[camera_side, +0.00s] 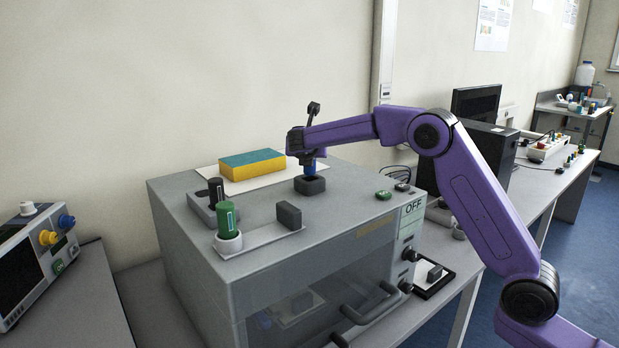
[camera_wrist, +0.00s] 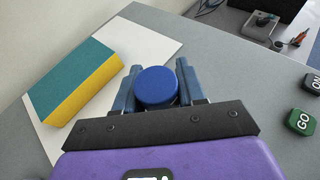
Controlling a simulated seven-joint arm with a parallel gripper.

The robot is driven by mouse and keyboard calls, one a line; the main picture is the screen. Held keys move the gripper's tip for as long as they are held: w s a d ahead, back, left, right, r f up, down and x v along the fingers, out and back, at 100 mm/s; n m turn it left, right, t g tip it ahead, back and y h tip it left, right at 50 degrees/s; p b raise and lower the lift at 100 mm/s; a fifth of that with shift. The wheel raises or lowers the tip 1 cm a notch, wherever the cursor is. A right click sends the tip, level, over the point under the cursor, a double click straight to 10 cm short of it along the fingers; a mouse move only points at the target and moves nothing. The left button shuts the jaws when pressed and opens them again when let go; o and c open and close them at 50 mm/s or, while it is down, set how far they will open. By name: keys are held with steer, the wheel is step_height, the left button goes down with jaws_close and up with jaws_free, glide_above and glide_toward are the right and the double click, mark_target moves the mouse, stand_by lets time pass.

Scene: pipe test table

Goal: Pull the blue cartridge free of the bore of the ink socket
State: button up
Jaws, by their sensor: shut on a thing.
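The blue cartridge (camera_wrist: 156,86) shows its round top between the two fingers of my gripper (camera_wrist: 157,80) in the wrist view. My gripper (camera_side: 309,160) is shut on it from above. In the side view a short blue length of the cartridge (camera_side: 309,168) shows just above the dark ink socket (camera_side: 309,185), a low block on top of the grey cabinet. The cartridge looks upright and in line with the socket. How deep its lower end sits in the bore is hidden. The socket is hidden in the wrist view.
A teal and yellow block (camera_side: 252,164) lies on a white sheet (camera_side: 222,178) left of the socket. A green cylinder (camera_side: 226,217) stands in a white ring, near a dark upright cylinder (camera_side: 215,190) and a small grey block (camera_side: 289,215).

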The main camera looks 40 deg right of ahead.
steer(key=shift+r, duration=0.15)
step_height(320, 180, up, 8)
stand_by(1.6)
